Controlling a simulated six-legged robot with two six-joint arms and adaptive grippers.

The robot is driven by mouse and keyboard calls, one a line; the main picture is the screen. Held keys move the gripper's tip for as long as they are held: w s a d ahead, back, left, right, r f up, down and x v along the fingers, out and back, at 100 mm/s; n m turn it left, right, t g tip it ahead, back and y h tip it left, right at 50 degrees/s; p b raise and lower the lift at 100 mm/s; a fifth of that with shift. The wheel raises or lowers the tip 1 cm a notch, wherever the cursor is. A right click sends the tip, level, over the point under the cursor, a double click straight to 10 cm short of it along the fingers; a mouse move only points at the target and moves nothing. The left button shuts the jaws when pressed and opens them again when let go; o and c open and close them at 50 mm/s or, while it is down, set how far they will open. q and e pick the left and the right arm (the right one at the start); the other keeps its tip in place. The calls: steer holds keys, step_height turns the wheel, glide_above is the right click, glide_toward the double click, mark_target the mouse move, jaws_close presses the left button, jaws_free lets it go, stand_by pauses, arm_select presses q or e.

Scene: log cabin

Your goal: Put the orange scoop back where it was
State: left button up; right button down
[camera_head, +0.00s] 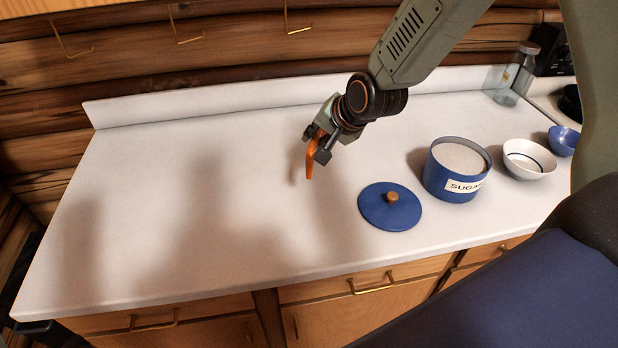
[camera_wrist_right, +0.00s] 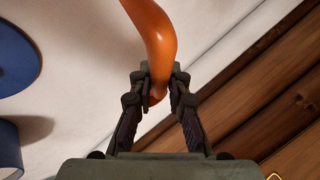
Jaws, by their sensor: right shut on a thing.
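The orange scoop (camera_head: 311,158) is held in my right gripper (camera_head: 322,146), above the middle of the white counter in the head view. In the right wrist view the scoop (camera_wrist_right: 152,35) runs up out of the frame, and my right gripper (camera_wrist_right: 160,88) is shut on its lower end. The far end of the scoop is out of that view. A blue sugar canister (camera_head: 448,184), open and filled with white sugar, stands to the right. Its blue lid (camera_head: 378,212) with a wooden knob lies flat on the counter in front of it. My left gripper is not in view.
A white bowl with a dark stripe (camera_head: 528,160), a blue bowl (camera_head: 563,140) and a glass jar (camera_head: 513,80) stand at the right of the counter. The left half of the white counter (camera_head: 150,180) is clear. A low backsplash (camera_head: 220,100) runs along the log wall.

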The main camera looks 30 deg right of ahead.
steer(key=shift+w, duration=0.2)
steer(key=shift+w+d, duration=0.1)
steer(key=shift+w, duration=0.15)
steer(key=shift+w+d+f, duration=0.15)
steer(key=shift+d+f, duration=0.05)
steer(key=shift+f, duration=0.05)
steer(key=f, duration=0.5)
steer(key=shift+s+a+f, duration=0.1)
steer(key=shift+s+a, duration=0.15)
steer(key=f, duration=0.4)
steer(key=shift+w+d+f, duration=0.15)
steer(key=shift+d+f, duration=0.05)
steer(key=shift+d, duration=0.15)
steer(key=shift+f, duration=0.15)
steer(key=shift+a, duration=0.3)
steer(key=c, duration=1.6)
jaws_free()
steer(key=shift+d+f, duration=0.15)
steer(key=shift+d, duration=0.05)
steer(key=o, duration=0.3)
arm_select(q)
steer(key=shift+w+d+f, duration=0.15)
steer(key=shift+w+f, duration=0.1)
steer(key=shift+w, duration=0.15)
arm_select(e)
steer(key=shift+a, duration=0.15)
